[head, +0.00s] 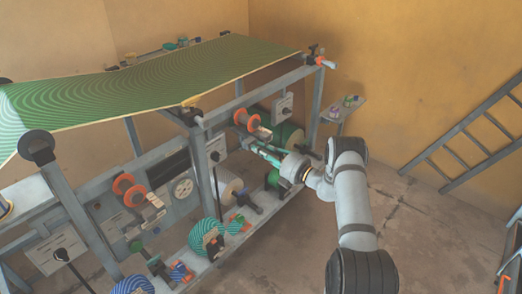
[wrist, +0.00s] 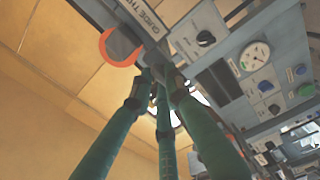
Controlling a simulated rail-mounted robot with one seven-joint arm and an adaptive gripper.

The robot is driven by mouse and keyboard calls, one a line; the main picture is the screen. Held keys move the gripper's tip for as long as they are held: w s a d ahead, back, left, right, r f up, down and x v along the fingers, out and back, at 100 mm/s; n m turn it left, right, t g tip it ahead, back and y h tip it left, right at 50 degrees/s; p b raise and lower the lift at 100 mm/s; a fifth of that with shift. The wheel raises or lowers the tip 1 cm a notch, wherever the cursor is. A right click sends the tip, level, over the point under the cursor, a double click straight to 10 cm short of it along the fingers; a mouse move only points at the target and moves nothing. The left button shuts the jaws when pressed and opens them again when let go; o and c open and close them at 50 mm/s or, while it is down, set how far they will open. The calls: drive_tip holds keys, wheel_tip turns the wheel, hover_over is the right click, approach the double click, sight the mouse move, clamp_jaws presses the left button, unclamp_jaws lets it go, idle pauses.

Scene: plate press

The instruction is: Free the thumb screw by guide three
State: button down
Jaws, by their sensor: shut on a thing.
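My gripper (head: 257,148) reaches left from my arm to the press frame, just below an orange-rimmed roller (head: 247,119). An orange ring (wrist: 119,62) on the guide is just left of the fingertips.
A green striped sheet (head: 150,80) slopes over the press. Another orange-rimmed guide (head: 130,190) and a dial (head: 183,188) are at left. Striped rolls (head: 207,238) stand on the lower shelf. A ladder (head: 470,130) leans at right. The floor right of the press is open.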

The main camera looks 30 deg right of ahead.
drive_tip(key=shift+f+n, duration=0.1)
drive_tip(key=shift+n, duration=0.2)
drive_tip(key=n+b, duration=1.8)
drive_tip(key=b, duration=0.1)
drive_tip(key=f+n+b, duration=0.1)
drive_tip(key=n+b, duration=0.8)
drive_tip(key=shift+a+n, duration=0.1)
drive_tip(key=shift+n, duration=0.3)
drive_tip(key=shift+r+b, duration=0.15)
drive_tip(key=shift+b, duration=0.25)
